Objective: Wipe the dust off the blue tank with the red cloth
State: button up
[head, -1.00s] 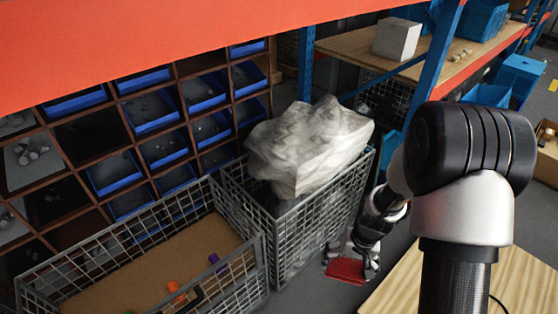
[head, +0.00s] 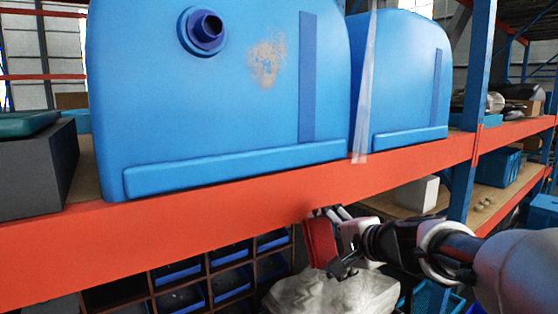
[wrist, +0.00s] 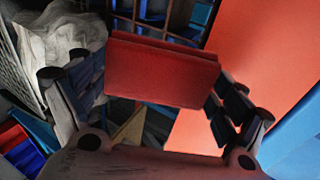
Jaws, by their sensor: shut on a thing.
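The large blue tank (head: 170,100) stands on the orange-fronted shelf in the head view. A tan dust patch (head: 266,62) is on its front face, between a dark blue round port and a vertical strip. My gripper (head: 328,240) is below the shelf's orange beam, lower and to the right of the dust. It is shut on the red cloth (head: 319,242), a folded flat pad. In the wrist view the cloth (wrist: 162,70) spans between the two fingers (wrist: 150,95). The cloth is apart from the tank.
The orange beam (head: 200,228) lies between my gripper and the tank's level; it also fills the right of the wrist view (wrist: 262,50). A second blue tank (head: 405,75) stands to the right. A grey-white crumpled bag (head: 335,292) is below my gripper. A blue post (head: 478,80) stands at right.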

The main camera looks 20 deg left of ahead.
jog(key=s+a+r+t+y+p, duration=0.1)
jog(key=s+a+r, duration=0.1)
jog(key=r, duration=0.7)
jog(key=s+a+r+t+y+p, duration=0.1)
jog(key=s+a+r, duration=0.15)
jog(key=r, duration=0.75)
jog(key=n+y+p, duration=0.1)
jog(key=y+p, duration=0.1)
jog(key=y, duration=0.1)
send_near(244, 67)
jog(key=shift+p+x, duration=1.15)
jog(key=shift+x, duration=1.1)
jog(key=shift+x, duration=0.95)
